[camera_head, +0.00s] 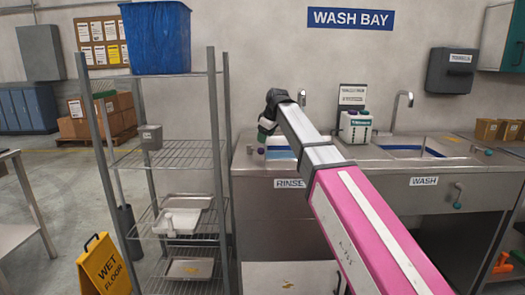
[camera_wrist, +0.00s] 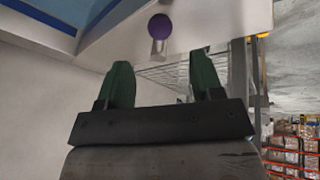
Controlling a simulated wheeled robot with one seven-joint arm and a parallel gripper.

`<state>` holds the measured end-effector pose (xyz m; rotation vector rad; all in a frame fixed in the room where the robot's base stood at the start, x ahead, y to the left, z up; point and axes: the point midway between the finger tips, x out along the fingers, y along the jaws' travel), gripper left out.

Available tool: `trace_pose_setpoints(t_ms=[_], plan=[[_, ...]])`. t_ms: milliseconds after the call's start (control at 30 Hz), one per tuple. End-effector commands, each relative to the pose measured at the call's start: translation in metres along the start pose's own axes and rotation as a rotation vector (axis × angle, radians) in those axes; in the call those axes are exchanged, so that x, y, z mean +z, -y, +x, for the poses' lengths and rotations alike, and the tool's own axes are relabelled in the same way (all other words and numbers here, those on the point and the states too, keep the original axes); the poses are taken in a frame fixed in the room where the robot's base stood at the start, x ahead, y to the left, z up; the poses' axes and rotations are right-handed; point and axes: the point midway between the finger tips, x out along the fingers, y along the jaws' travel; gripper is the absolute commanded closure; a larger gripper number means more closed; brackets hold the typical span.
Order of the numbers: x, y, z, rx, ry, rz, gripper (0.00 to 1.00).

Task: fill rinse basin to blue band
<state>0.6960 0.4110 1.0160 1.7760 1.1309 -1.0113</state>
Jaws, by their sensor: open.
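The rinse basin (camera_head: 280,154) is set in the steel counter behind the RINSE label, partly hidden by my arm. A strip of blue shows inside it. In the wrist view, the basin's dark blue band (camera_wrist: 38,30) runs along the upper left, with paler blue beside it. A round purple knob (camera_wrist: 160,27) stands on the steel there. My gripper (camera_wrist: 161,62) is open and empty, its green fingers apart. The knob lies beyond the fingertips, in line with the gap and not between them. In the head view my gripper (camera_head: 264,138) is at the basin's left side, its fingers hard to make out.
The wash basin (camera_head: 420,151) with its tap (camera_head: 398,105) lies to the right. A wire rack (camera_head: 180,155) with trays and a blue bin (camera_head: 156,38) stands close on the left. A yellow wet-floor sign (camera_head: 103,265) stands front left.

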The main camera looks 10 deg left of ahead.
Motion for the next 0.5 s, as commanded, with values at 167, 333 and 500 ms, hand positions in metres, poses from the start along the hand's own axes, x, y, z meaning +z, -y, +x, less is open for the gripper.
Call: trace_pose_setpoints(t_ms=[167, 333, 500], plan=[[0.000, 0.000, 0.034, -0.002, 0.001, 0.001, 0.40], [0.000, 0.000, 0.060, -0.002, 0.001, 0.002, 0.40], [0.000, 0.000, 0.076, -0.002, 0.001, 0.002, 0.40]])
